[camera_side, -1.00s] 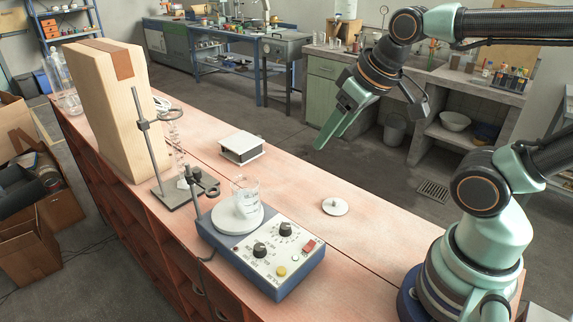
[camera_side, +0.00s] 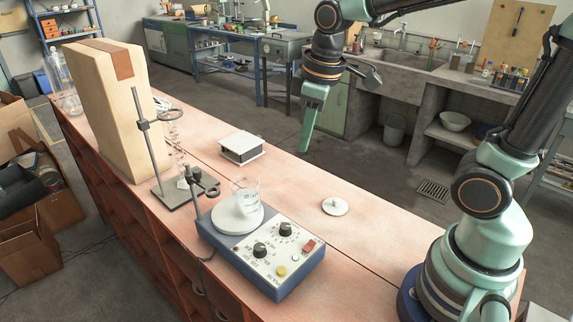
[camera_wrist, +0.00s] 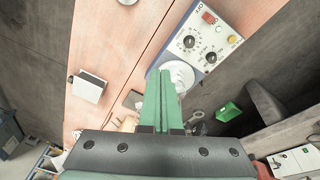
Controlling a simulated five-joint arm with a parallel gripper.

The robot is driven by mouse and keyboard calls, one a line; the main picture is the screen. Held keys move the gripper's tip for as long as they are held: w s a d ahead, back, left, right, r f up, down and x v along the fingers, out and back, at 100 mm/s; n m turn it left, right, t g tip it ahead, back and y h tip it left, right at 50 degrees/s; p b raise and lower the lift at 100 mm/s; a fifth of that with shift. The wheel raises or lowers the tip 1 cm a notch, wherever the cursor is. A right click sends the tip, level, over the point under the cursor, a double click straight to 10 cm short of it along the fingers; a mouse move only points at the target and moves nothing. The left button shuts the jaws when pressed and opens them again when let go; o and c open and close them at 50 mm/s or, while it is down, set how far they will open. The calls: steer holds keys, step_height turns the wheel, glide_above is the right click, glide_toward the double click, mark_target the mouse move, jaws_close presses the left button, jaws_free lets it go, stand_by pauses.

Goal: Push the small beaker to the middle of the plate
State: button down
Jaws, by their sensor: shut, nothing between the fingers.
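The small clear beaker (camera_side: 246,196) stands upright on the round white plate (camera_side: 222,226) of the blue hotplate stirrer. It sits off the middle, toward the plate's back right side. My gripper (camera_side: 304,149) is shut and empty, pointing down. In the side view it shows above and to the right of the beaker, well apart from it. In the wrist view the green fingers (camera_wrist: 160,75) overlap the left part of the plate (camera_wrist: 185,75). The beaker is hard to make out there, partly hidden by the fingers.
The stirrer's knob panel (camera_side: 275,255) faces front right. A stand with a rod and clamp (camera_side: 146,140) rises left of the plate. A white-topped box (camera_side: 241,149) lies behind, and a small white disc (camera_side: 335,206) lies right. The bench between them is clear.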

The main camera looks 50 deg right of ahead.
mark_target(254, 193)
steer(key=w+a+f+n, duration=0.1)
steer(key=f, duration=0.3)
steer(key=w+a+f+n+g, duration=0.1)
steer(key=w+f, duration=0.1)
steer(key=f, duration=0.3)
steer(key=w+a+f+n+g, duration=0.1)
steer(key=w+f, duration=0.1)
steer(key=f, duration=0.2)
steer(key=shift+a+f+n, duration=0.35)
steer(key=shift+a+n, duration=0.05)
steer(key=shift+w+a, duration=0.45)
steer(key=shift+a, duration=0.05)
steer(key=shift+w+a, duration=0.95)
steer(key=shift+w, duration=0.05)
